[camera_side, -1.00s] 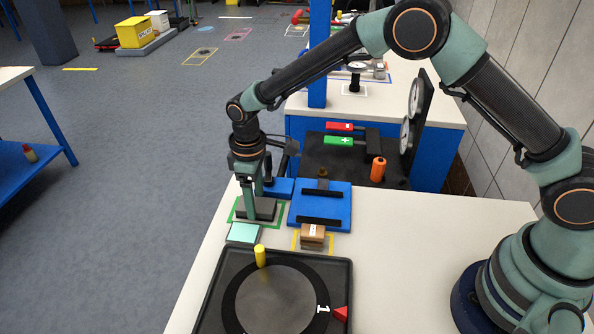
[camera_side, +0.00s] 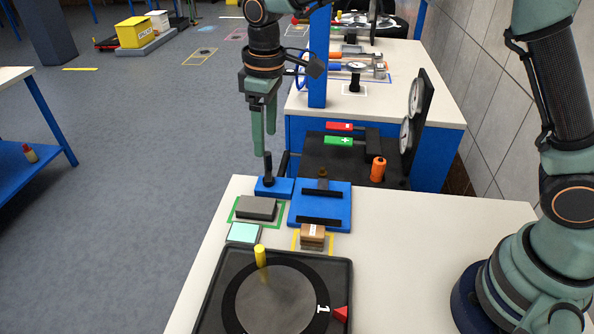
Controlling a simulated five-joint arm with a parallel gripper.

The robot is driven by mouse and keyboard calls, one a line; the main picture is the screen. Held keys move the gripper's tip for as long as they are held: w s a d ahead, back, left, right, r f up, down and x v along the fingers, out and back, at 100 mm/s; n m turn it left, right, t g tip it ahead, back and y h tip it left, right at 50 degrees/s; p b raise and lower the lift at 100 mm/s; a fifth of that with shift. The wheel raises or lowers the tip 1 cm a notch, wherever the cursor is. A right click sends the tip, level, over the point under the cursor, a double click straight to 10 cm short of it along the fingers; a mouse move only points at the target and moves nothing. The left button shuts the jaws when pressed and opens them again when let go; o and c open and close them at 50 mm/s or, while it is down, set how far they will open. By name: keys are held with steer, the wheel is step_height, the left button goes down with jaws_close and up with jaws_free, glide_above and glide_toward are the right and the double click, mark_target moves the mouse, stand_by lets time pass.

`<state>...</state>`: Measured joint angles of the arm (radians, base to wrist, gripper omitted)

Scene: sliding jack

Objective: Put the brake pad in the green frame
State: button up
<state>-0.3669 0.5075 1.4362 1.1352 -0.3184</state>
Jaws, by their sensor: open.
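The brake pad, a dark grey block (camera_side: 256,208), lies flat inside the green frame (camera_side: 234,215) marked on the white table. My gripper (camera_side: 264,150) is up and clear of the pad, above and behind it in the picture. Its two green fingers point down with nothing between them. The fingertips appear close to the black upright handle on the small blue block (camera_side: 274,187); I cannot tell the depth between them.
A blue jig plate (camera_side: 336,206) with black bars stands right of the green frame. A brown block (camera_side: 312,236) sits in a yellow frame. A teal block (camera_side: 244,233) and a black turntable tray (camera_side: 347,280) with a yellow peg (camera_side: 260,255) are in front.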

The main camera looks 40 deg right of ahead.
steer(key=s+d+r+m+t, duration=0.2)
steer(key=s+d+r+m, duration=0.2)
steer(key=s+d+r, duration=0.55)
steer(key=s+d+f+m+t, duration=0.2)
steer(key=s+d+m, duration=0.1)
steer(key=s+d, duration=0.4)
steer(key=shift+s+d+m+t, duration=0.35)
steer(key=shift+d+m+t, duration=0.05)
steer(key=shift+d, duration=0.15)
